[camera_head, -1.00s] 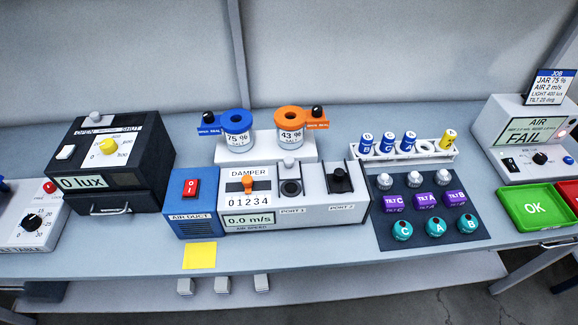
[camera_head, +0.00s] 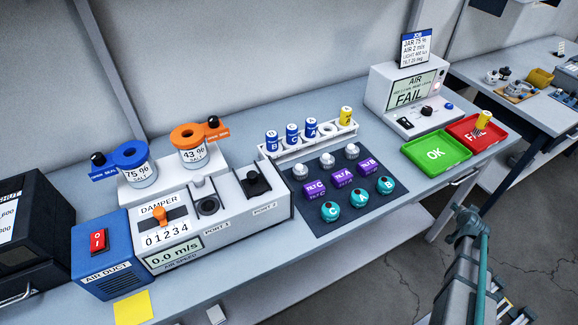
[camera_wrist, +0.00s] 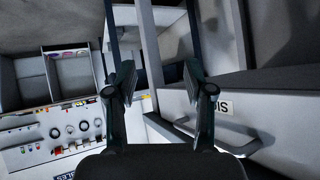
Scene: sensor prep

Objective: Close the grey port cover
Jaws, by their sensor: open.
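The air duct unit (camera_head: 186,249) stands on the bench at left in the head view. Its port 1 (camera_head: 208,206) shows a dark round opening. A grey knob (camera_head: 197,181), apparently on the grey port cover, sits just behind that opening. Port 2 (camera_head: 262,186) beside it has a black knob over a dark square area. My gripper (camera_wrist: 158,82) is open and empty in the wrist view, with its fingers well apart and away from the duct unit. Part of my arm shows at lower right in the head view, out over the floor side of the bench.
Jars with a blue collar (camera_head: 131,157) and an orange collar (camera_head: 194,142) stand behind the ports. A sensor rack (camera_head: 307,143), a dark mat (camera_head: 384,201), a green tray (camera_head: 437,163) and a red tray (camera_head: 489,143) lie to the right. A drawer handle (camera_wrist: 218,139) shows near my gripper.

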